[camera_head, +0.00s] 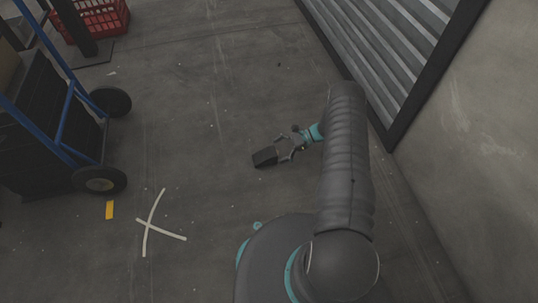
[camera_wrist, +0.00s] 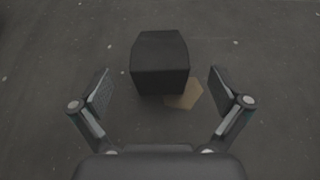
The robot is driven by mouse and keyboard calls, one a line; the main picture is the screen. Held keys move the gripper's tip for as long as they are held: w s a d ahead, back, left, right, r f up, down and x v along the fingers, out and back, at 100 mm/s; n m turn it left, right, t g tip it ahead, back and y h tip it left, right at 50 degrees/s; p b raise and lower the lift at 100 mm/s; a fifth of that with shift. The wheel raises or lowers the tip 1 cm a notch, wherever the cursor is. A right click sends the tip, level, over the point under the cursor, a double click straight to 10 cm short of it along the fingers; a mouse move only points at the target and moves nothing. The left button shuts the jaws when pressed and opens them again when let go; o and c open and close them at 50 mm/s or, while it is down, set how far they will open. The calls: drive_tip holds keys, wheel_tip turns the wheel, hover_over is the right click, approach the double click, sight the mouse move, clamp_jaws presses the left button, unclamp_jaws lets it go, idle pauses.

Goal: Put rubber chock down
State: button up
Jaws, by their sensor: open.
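The rubber chock (camera_head: 265,157) is a black block on the grey concrete floor in the head view, just left of my gripper's fingertips. In the wrist view the chock (camera_wrist: 160,62) lies ahead of and between the fingers, with a gap on either side. My gripper (camera_head: 288,150) is open and low over the floor. Its two fingers also show spread apart in the wrist view (camera_wrist: 160,90). Whether the chock's near end reaches between the fingertips is hard to tell.
A tan patch (camera_wrist: 186,95) shows on the floor beside the chock. A blue hand truck (camera_head: 68,130) with black wheels stands left. A whitish tape cross (camera_head: 157,233) and a yellow strip (camera_head: 110,210) mark the floor. A red crate (camera_head: 92,18) stands at the back. A ribbed shutter (camera_head: 385,40) and wall lie right.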

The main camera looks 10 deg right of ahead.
drive_tip(key=v, duration=0.6)
drive_tip(key=shift+d, duration=0.2)
drive_tip(key=shift+w+d+r, duration=0.1)
drive_tip(key=shift+d+r, duration=0.05)
drive_tip(key=shift+r, duration=0.15)
wheel_tip(320, 180, up, 20)
drive_tip(key=w+a+n+g+h, duration=0.2)
drive_tip(key=n+h, duration=0.2)
drive_tip(key=n, duration=0.1)
drive_tip(key=s+a+r+n+t+h, duration=0.1)
drive_tip(key=s+a+r+n+h, duration=0.15)
drive_tip(key=r, duration=0.65)
drive_tip(key=s+a+r+n+h, duration=0.1)
drive_tip(key=s+a+r+n, duration=0.15)
drive_tip(key=r, duration=0.65)
drive_tip(key=s+a+r+n+t+h, duration=0.2)
drive_tip(key=s+a+r+n+h, duration=0.1)
drive_tip(key=s+r, duration=0.85)
drive_tip(key=s+r+n+t+h, duration=0.1)
drive_tip(key=s+n+t, duration=0.1)
drive_tip(key=s, duration=0.6)
drive_tip(key=s+a+r+n+t+h, duration=0.1)
drive_tip(key=s+r+n+t+h, duration=0.1)
drive_tip(key=s, duration=0.6)
drive_tip(key=shift+r+n+t, duration=0.2)
drive_tip(key=shift+n+t, duration=0.1)
drive_tip(key=shift+n, duration=0.2)
drive_tip(key=shift+s, duration=0.1)
